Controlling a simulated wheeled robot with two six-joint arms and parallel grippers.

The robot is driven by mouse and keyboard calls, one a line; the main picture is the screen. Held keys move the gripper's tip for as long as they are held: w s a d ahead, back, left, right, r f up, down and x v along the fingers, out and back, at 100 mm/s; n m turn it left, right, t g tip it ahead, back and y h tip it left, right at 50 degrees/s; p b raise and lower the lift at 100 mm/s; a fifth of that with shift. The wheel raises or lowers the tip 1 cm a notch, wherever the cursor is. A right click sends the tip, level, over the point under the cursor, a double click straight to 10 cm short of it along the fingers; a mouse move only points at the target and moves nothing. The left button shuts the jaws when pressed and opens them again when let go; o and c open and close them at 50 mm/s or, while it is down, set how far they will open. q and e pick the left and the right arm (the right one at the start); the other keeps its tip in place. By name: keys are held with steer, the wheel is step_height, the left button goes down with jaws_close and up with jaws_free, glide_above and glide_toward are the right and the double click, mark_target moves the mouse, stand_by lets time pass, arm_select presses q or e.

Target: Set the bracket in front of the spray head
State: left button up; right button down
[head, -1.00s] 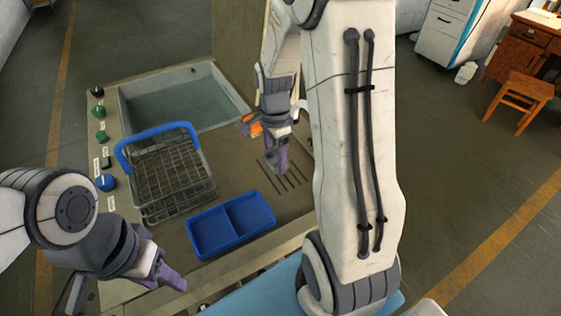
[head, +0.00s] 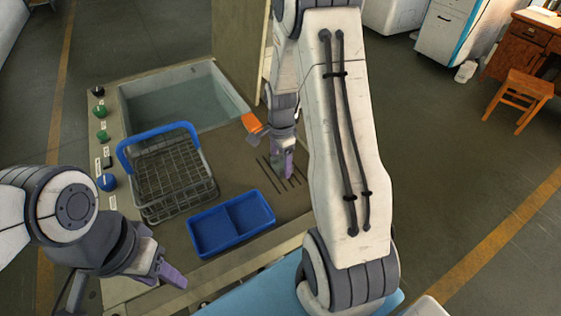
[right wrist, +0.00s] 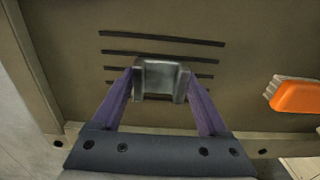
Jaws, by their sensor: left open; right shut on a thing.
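The bracket (right wrist: 160,78) is a small grey metal piece, held between the purple fingers of my right gripper (right wrist: 160,92) in the right wrist view. It shows over the dark slots (right wrist: 160,58) in the worktop; I cannot tell whether it touches the surface. In the head view my right gripper (head: 284,170) is low over these slots, and I cannot make out the bracket there. My left gripper (head: 174,279) is open and empty near the worktop's front edge. I cannot make out the spray head in either current view.
A blue two-compartment tray (head: 232,225) lies left of my right gripper. A wire basket with a blue handle (head: 155,132) stands further left. A water-filled basin (head: 180,98) is behind. An orange brush (head: 251,122) lies close to my right gripper, also in the right wrist view (right wrist: 295,95).

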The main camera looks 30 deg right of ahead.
jaws_free()
steer(key=shift+f, duration=0.1)
step_height(320, 180, up, 12)
steer(key=s+a+r+n, duration=0.25)
steer(key=a+n, duration=0.35)
steer(key=a, duration=0.3)
steer(key=s+a+r+n, duration=0.1)
steer(key=s+a+n, duration=0.4)
steer(key=a, duration=0.4)
steer(key=s+a+n, duration=0.4)
steer(key=s+n, duration=0.2)
steer(key=n, duration=0.1)
steer(key=s+a+n+y, duration=0.1)
steer(key=s+a+n, duration=0.2)
steer(key=s+n, duration=0.4)
steer(key=shift+s+a+r+n, duration=0.15)
steer(key=shift+s+a+n, duration=0.15)
steer(key=shift+a+n, duration=0.15)
